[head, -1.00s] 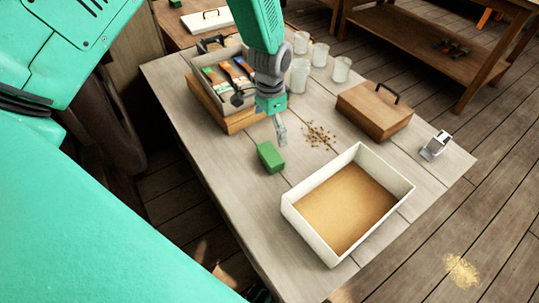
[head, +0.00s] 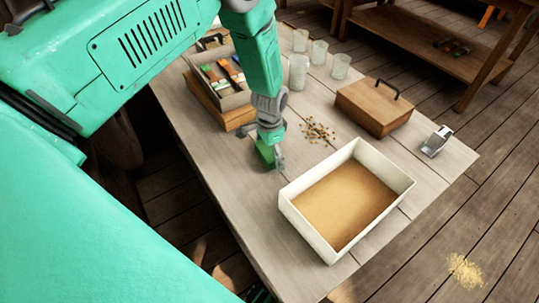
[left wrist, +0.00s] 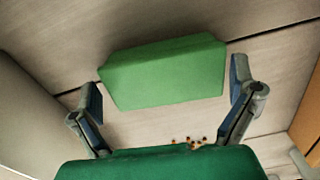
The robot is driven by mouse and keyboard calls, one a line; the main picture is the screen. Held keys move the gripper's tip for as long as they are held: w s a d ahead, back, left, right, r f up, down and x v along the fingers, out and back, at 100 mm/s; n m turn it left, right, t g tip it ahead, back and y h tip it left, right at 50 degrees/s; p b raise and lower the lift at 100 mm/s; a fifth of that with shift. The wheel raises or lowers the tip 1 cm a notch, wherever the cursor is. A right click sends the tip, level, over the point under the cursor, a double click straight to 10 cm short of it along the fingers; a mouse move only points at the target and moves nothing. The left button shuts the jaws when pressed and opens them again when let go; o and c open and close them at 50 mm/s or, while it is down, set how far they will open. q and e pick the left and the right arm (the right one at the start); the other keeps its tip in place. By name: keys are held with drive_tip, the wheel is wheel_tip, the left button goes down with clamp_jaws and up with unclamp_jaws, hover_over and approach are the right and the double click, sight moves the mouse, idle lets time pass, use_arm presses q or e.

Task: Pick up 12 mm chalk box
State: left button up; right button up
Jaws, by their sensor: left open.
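A green box (head: 264,151), which I take to be the chalk box, lies on the wooden table left of the white tray. My left gripper (head: 274,164) is over it from above and partly hides it in the head view. In the left wrist view, the green box (left wrist: 165,72) lies across the space ahead of my open left gripper (left wrist: 168,105). One finger stands toward each end of the box, with nothing held. I cannot tell from these frames whether a finger touches it. The right gripper is not in view.
A white tray of sand-coloured material (head: 399,183) stands right of the box. Small brown bits (head: 318,131) lie behind it. A wooden case (head: 374,108), several glasses (head: 299,72), a crate of packets (head: 225,113) and a metal-and-white item (head: 437,141) are also on the table.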

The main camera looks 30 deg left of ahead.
use_arm(q)
drive_tip(key=shift+f, duration=0.1)
drive_tip(key=shift+a, duration=0.15)
drive_tip(key=shift+c, duration=0.5)
drive_tip(key=shift+a, duration=0.15)
drive_tip(key=c, duration=0.6)
drive_tip(key=shift+a+f, duration=0.1)
drive_tip(key=shift+a, duration=0.05)
drive_tip(key=c, duration=0.3)
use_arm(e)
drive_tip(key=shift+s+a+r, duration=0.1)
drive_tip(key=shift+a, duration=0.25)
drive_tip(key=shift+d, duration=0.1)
